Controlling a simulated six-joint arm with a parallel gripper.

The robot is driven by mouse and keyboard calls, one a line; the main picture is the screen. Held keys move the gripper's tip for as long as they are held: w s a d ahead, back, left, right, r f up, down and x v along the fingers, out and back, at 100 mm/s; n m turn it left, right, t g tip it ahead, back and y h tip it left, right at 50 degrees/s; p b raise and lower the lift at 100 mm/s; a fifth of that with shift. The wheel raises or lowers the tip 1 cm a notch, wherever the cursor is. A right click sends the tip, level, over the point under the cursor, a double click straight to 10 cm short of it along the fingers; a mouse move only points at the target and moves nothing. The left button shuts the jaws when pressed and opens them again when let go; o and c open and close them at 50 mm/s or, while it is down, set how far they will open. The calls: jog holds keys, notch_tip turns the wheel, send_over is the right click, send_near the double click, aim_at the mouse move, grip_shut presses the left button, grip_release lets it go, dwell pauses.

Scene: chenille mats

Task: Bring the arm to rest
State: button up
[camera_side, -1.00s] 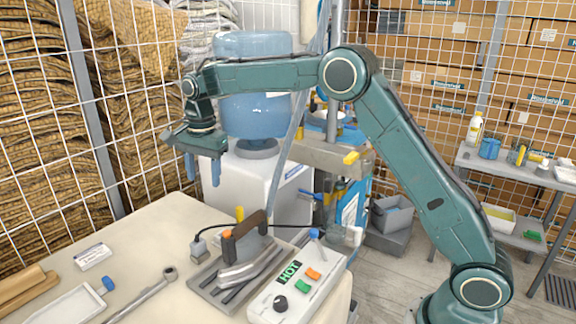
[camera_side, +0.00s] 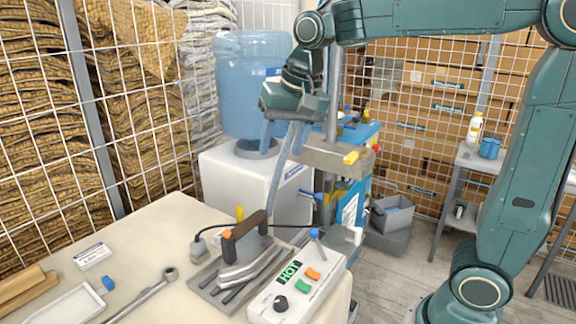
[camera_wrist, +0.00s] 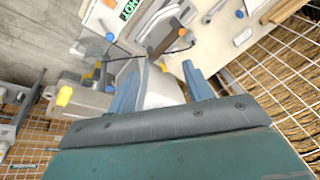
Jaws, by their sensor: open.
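A hot iron (camera_side: 250,250) with a brown handle sits on a metal plate on the table. A white control box (camera_side: 298,290) marked HOT stands beside it. The water cooler (camera_side: 245,100) and wire mesh are behind. A grey side table (camera_side: 500,165) stands at right.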

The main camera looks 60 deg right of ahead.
jog(key=s+f+n+t, duration=0.1)
jog(key=s+f+n, duration=0.1)
jog(key=s, duration=0.7)
jog(key=s+d+f+n+t, duration=0.1)
jog(key=s+f+n, duration=0.2)
jog(key=s, duration=0.6)
jog(key=shift+s+f+n, duration=0.3)
jog(key=shift+s+n, duration=0.1)
jog(key=shift+n, duration=0.5)
jog(key=shift+d, duration=0.1)
